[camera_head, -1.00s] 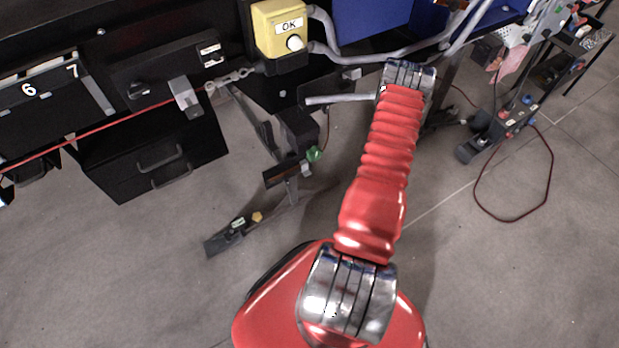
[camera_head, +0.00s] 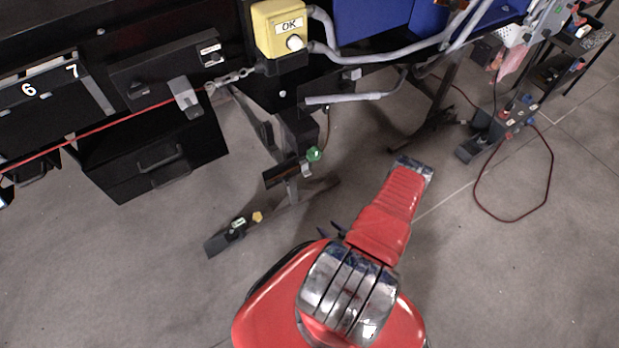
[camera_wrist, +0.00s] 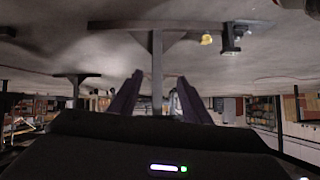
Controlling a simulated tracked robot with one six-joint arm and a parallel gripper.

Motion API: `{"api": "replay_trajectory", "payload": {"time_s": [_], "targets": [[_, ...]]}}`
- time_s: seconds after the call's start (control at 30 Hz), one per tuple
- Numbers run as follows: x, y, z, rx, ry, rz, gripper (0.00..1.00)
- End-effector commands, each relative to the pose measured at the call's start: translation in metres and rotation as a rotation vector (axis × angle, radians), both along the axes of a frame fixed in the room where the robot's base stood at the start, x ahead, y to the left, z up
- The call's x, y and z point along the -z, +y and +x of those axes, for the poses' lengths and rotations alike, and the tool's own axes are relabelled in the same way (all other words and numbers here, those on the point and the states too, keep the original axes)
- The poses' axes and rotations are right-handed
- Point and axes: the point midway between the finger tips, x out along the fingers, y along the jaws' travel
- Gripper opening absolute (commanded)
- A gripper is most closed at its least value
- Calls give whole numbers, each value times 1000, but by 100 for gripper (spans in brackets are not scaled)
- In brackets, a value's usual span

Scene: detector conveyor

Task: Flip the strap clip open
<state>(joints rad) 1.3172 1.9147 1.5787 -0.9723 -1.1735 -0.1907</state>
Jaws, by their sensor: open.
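A grey metal clip (camera_head: 185,97) sits on the front of the black bench at the left in the head view. A red strap (camera_head: 100,128) runs from the left to it, and a short chain (camera_head: 230,77) leads from its right side. I cannot tell from here whether this clip is open or shut. My gripper (camera_wrist: 160,98) is open, with its two dark fingers apart and nothing between them. In the head view, dark fingertips (camera_head: 332,231) show just left of my red arm, low and well away from the clip. The wrist view does not show the clip.
A yellow OK button box (camera_head: 278,25) and grey pipe rails are above right of the clip. A black drawer unit (camera_head: 155,160) hangs below it. A bench leg with a green knob (camera_head: 314,154) stands ahead. A red cable loop (camera_head: 515,217) lies right. Floor between is clear.

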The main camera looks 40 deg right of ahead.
Motion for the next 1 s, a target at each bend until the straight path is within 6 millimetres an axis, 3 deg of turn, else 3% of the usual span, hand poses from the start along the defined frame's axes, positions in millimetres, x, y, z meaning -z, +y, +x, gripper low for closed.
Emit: {"api": "replay_trajectory", "payload": {"time_s": [0.2,0.43,0.57,1.0], "targets": [[-57,-20,33,-28,-279,-142,44],[-113,-29,44,-27,-499,-235,44],[-124,-32,43,-16,-535,-256,44],[-123,-33,46,-18,-532,-261,44]]}}
